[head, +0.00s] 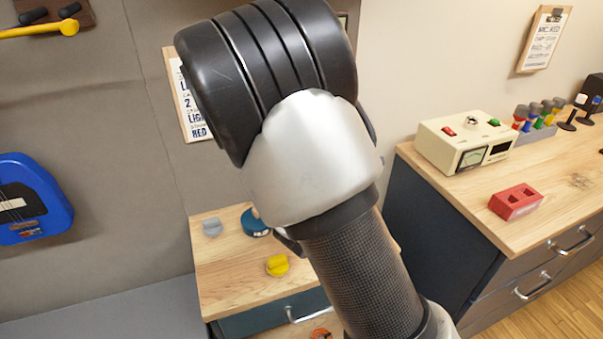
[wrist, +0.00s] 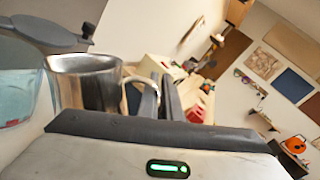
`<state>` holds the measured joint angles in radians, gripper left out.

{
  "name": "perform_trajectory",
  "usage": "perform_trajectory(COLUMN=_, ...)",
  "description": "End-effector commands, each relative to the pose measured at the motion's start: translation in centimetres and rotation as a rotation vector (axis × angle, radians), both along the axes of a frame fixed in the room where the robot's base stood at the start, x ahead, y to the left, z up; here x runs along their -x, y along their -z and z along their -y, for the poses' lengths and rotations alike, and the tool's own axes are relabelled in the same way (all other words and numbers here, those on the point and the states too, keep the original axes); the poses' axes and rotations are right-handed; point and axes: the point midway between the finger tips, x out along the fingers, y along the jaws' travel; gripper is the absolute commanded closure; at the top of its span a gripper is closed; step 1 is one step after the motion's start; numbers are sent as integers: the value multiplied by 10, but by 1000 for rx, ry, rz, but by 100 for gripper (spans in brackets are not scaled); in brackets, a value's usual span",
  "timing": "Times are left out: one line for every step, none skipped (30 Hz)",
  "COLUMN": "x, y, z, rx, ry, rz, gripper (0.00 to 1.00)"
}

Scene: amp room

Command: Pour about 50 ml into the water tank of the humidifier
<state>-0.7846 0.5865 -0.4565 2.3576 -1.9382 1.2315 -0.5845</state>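A shiny metal jug (wrist: 85,82) stands large at the left of the wrist view, with its rim up and its handle (wrist: 148,84) to the right. My gripper (wrist: 172,98) shows as dark fingers at that handle, and they look closed on it. Left of the jug is a translucent pale-blue container (wrist: 18,85) under a dark grey round lid (wrist: 45,32), likely the humidifier's tank; it is cut off by the picture edge. I cannot see what is inside the jug. In the head view my arm hides the jug, the container and my gripper.
The small wooden-topped cabinet (head: 232,285) holds a grey piece (head: 212,227), a blue round piece (head: 256,222) and a yellow piece (head: 277,265). The right bench (head: 470,190) bears a cream meter box (head: 462,138) and a red block (head: 515,201). A blue guitar-like body (head: 35,200) is at left.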

Motion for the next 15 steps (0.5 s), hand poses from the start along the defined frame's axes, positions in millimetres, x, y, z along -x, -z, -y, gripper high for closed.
perform_trajectory(x=3, y=11, z=4, rx=-27, ry=2, rz=29, gripper=100)
perform_trajectory(x=5, y=14, z=5, rx=-42, ry=1, rz=44, gripper=100)
perform_trajectory(x=7, y=17, z=8, rx=-63, ry=1, rz=64, gripper=100)
perform_trajectory(x=9, y=20, z=9, rx=-79, ry=1, rz=79, gripper=100)
perform_trajectory(x=11, y=23, z=11, rx=-95, ry=0, rz=95, gripper=100)
perform_trajectory(x=13, y=26, z=13, rx=-114, ry=0, rz=115, gripper=100)
perform_trajectory(x=14, y=28, z=14, rx=-129, ry=0, rz=131, gripper=100)
perform_trajectory(x=15, y=30, z=16, rx=-145, ry=1, rz=147, gripper=100)
perform_trajectory(x=17, y=34, z=18, rx=-164, ry=1, rz=167, gripper=100)
perform_trajectory(x=19, y=36, z=19, rx=-179, ry=0, rz=182, gripper=100)
perform_trajectory(x=20, y=38, z=20, rx=-193, ry=0, rz=196, gripper=100)
perform_trajectory(x=22, y=41, z=22, rx=-214, ry=-1, rz=215, gripper=100)
perform_trajectory(x=23, y=43, z=23, rx=-227, ry=-1, rz=228, gripper=100)
perform_trajectory(x=24, y=45, z=24, rx=-241, ry=-1, rz=242, gripper=100)
perform_trajectory(x=25, y=47, z=25, rx=-257, ry=-1, rz=258, gripper=100)
